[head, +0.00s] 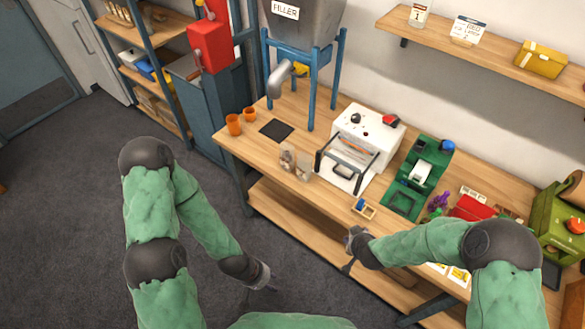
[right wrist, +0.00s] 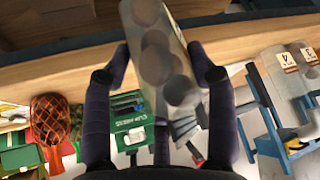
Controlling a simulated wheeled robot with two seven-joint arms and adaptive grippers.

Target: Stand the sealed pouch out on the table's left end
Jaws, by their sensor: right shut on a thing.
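The clear pouch (right wrist: 152,62) with several round brown chestnuts is between the two fingers of my right gripper (right wrist: 160,74) in the right wrist view. The fingers are shut on it, and it tilts slightly there. In the head view my right gripper (head: 352,252) is at the table's front edge; the pouch is hard to make out there. Two small clear packs with brownish contents (head: 294,163) stand on the left half of the table (head: 240,143), near its front edge. My left gripper (head: 262,278) is low in front of the table, apart from everything; its finger opening is unclear.
On the table are orange cups (head: 233,125), a dark mat (head: 276,130), the blue filler stand (head: 311,95), a white machine (head: 366,135), a green device (head: 418,175) and a small wooden tray (head: 364,209). Bare wood shows at the left end around the cups and mat.

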